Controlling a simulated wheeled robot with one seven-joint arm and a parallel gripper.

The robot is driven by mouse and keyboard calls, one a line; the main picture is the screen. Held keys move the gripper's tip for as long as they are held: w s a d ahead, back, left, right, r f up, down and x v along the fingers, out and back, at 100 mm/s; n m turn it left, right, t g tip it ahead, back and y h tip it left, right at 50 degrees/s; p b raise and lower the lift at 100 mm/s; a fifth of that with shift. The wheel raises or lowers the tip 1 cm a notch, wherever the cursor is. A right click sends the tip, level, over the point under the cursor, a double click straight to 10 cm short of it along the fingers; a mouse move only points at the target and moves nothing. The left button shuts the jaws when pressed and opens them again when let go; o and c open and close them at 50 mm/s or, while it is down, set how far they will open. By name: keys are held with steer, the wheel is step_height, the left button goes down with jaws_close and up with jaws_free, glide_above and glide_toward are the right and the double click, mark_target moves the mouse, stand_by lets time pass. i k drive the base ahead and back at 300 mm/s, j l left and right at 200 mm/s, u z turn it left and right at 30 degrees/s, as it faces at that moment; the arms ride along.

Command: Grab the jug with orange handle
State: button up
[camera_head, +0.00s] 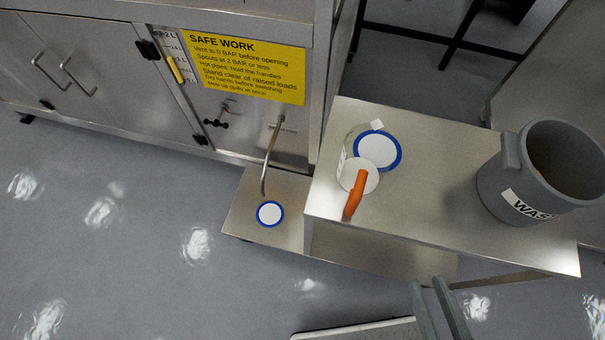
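The jug (357,175) stands on the upper top of a metal cart. Its orange handle (355,195) points toward the bottom of the picture. Its body looks clear or pale, with a white round face. A white disc with a blue rim (391,151) shows just behind it; I cannot tell how far the jug overlaps the disc. Two parallel grey bars at the bottom edge look like the fingers of my gripper (428,282). They are apart with nothing between them, well below and right of the jug. The rest of the gripper is out of frame.
A grey waste bin (505,185) stands on the right of the cart top (430,215). A lower plate (240,215) holds another blue-rimmed disc (270,214) below a bent spout pipe (268,160). A steel cabinet with a yellow sign (248,68) stands behind. Floor at left is clear.

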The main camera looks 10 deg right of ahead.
mark_target(369, 150)
steer(key=u, duration=0.1)
steer(key=j+z, duration=0.3)
steer(key=j, duration=1.35)
steer(key=k, duration=0.05)
